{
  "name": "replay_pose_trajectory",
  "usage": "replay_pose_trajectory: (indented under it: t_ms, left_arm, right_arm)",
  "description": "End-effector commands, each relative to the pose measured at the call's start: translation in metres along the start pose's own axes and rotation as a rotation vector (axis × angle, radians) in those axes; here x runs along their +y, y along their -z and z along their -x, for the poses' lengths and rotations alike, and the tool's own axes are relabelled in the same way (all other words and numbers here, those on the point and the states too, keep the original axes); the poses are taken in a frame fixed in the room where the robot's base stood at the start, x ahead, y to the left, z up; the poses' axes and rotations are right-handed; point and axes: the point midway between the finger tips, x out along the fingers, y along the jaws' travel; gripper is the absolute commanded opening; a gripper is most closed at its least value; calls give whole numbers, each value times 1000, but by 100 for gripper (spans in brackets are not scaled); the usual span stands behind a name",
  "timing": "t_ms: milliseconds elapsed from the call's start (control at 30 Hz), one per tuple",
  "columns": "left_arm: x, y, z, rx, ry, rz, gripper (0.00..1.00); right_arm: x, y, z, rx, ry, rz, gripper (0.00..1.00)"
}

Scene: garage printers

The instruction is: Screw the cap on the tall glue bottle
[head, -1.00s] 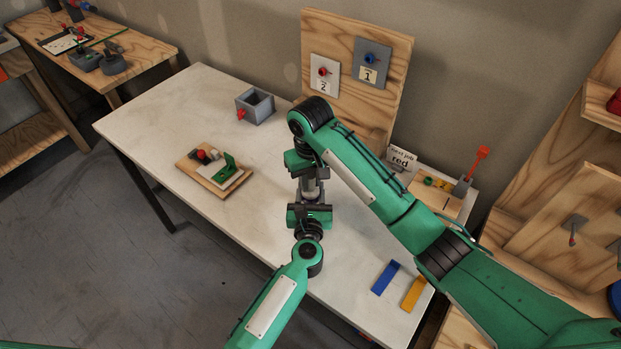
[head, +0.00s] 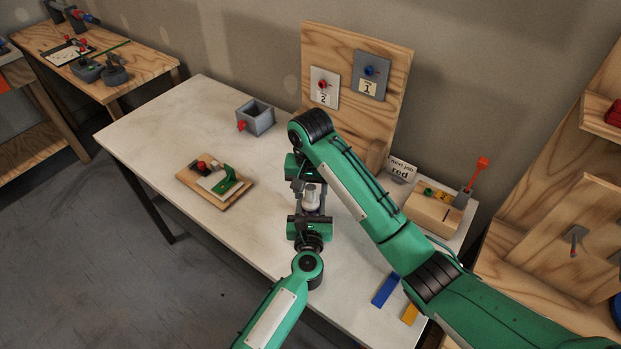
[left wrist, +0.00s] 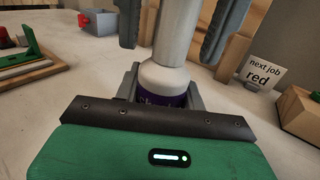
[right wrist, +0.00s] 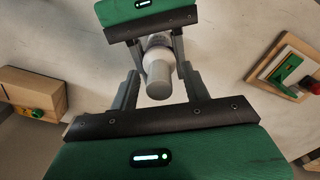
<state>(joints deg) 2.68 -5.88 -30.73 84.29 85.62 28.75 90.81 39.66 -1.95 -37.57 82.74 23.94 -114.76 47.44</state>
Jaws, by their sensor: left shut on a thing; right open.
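The glue bottle (head: 311,203) stands upright over the white table. In the left wrist view it has a purple label (left wrist: 160,101) and a pale shoulder, with a tall grey cap (left wrist: 175,35) on top, in line with it. My left gripper (head: 310,216) is shut around the bottle's body. My right gripper (head: 308,182) is open. Its two fingers stand on either side of the cap in the left wrist view, with gaps. In the right wrist view the cap's end (right wrist: 158,80) shows between the open fingers. The cap's threads are hidden.
A grey open box (head: 256,119) with a red knob and a wooden board (head: 236,200) with a green part stand left. A "next job red" sign (head: 400,169) and wooden block (head: 432,212) stand right. Blue (head: 385,290) and yellow strips lie near the front edge.

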Motion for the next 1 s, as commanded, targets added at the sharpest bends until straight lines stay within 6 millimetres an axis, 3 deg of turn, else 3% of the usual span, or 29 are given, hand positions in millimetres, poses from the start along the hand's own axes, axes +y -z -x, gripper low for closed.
replay_pose_trajectory:
  t_ms: [300, 700, 1000]
  left_arm:
    - [0, 0, 0, 0, -1, 0, 0]
    - [0, 0, 0, 0, -1, 0, 0]
    - [0, 0, 0, 0, -1, 0, 0]
  right_arm:
    - [2, 2, 30, 5, -4, 1, 48]
    - [1, 1, 94, 3, -3, -1, 48]
    - [0, 0, 116, 0, -1, -1, 48]
